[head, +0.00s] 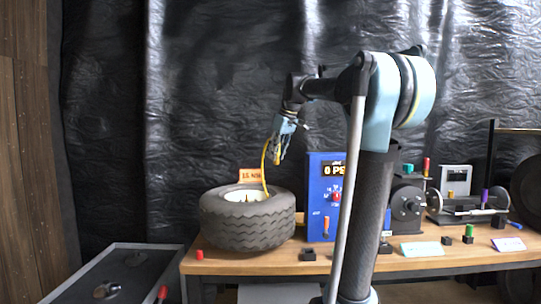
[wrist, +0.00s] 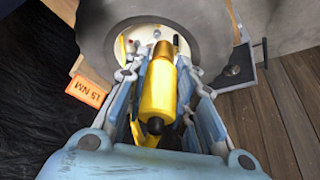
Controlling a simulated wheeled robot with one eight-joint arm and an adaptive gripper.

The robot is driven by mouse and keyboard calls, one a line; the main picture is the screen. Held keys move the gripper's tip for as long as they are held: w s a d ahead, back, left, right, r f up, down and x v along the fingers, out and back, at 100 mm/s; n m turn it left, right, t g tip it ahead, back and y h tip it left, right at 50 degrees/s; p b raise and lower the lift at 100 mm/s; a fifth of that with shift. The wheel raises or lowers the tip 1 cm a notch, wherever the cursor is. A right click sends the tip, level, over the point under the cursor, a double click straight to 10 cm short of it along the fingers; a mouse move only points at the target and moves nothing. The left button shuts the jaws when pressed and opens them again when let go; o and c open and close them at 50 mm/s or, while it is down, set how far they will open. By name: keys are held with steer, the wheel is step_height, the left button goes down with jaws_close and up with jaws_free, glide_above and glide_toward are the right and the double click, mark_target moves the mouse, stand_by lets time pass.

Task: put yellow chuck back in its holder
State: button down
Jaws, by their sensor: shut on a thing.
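My gripper (head: 277,152) is shut on the yellow chuck (wrist: 158,92), a yellow cylinder with a brass end and a dark tip. The wrist view shows it between the fingers of my gripper (wrist: 165,85), its brass end toward the wheel hub. In the head view, my gripper is raised above the tire (head: 248,227). A thin yellow hose (head: 264,165) curves down from beside my gripper toward the tire's middle. A small black block (head: 308,254) sits on the bench in front of the blue inflator box (head: 322,215); I cannot tell whether it is the chuck's holder.
The wooden bench (head: 415,263) also carries a small red cap (head: 199,254), an orange "15 NM" sign (head: 250,175), a dark grey machine (head: 408,204) and other small blocks at right. A dark tray (head: 120,275) stands at lower left.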

steer(key=s+d, duration=0.3)
steer(key=d, duration=0.3)
steer(key=s+d, duration=0.3)
steer(key=d, duration=0.3)
steer(key=shift+s+d, duration=0.25)
steer(key=shift+d, duration=0.15)
stand_by(0.4)
step_height(320, 180, down, 25)
stand_by(2.5)
